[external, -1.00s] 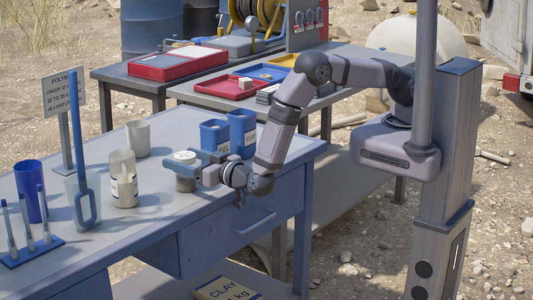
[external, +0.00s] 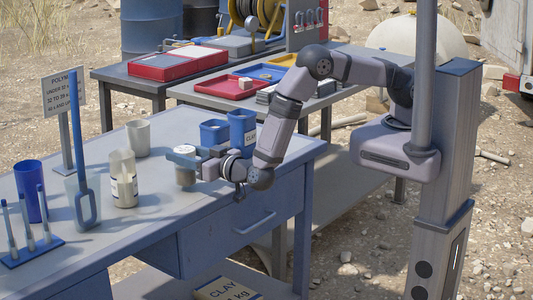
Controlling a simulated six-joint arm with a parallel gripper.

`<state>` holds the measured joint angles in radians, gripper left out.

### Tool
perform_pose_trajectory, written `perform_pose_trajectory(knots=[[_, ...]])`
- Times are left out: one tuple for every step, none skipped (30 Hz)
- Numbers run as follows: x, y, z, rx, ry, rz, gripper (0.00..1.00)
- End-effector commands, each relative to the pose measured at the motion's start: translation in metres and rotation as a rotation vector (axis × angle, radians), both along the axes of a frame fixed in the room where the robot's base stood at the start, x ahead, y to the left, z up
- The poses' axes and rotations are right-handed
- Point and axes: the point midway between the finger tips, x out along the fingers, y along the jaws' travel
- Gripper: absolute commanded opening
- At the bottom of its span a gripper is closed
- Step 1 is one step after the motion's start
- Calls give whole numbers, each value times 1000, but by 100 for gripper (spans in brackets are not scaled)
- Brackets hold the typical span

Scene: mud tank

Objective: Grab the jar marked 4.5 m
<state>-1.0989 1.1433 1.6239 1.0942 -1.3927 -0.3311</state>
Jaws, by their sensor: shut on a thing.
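A small jar (external: 185,178) with a pale lid is between the fingers of my gripper (external: 187,158). My gripper is shut on it from the right side. The jar is upright and appears to be slightly above the blue-grey table (external: 150,220). No depth mark such as 4.5 m can be read on it, and the fingers hide part of its side.
A labelled pale beaker (external: 123,180) and a plain cup (external: 138,137) stand left of the jar. Two blue containers (external: 242,132) stand close behind my gripper. A clear vessel with a blue paddle (external: 84,205) and a blue cup (external: 31,190) are further left.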

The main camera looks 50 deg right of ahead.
Motion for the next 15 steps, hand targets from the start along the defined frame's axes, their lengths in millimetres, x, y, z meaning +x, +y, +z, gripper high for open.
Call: perform_pose_trajectory(knots=[[0,1,8,5,-6,0,7],[0,1,11,6,-6,0,7],[0,1,16,6,-6,0,7],[0,1,21,6,-6,0,7],[0,1,25,6,-6,0,7],[0,1,31,6,-6,0,7],[0,1,35,6,-5,0,7],[0,1,40,7,-6,0,7],[0,1,46,6,-6,0,7],[0,1,50,6,-6,0,7],[0,0,54,6,-6,-1,7],[0,0,59,7,-6,-1,7],[0,0,63,5,-5,-1,7],[0,0,66,5,-5,-1,7],[0,0,70,5,-4,-1,7]])
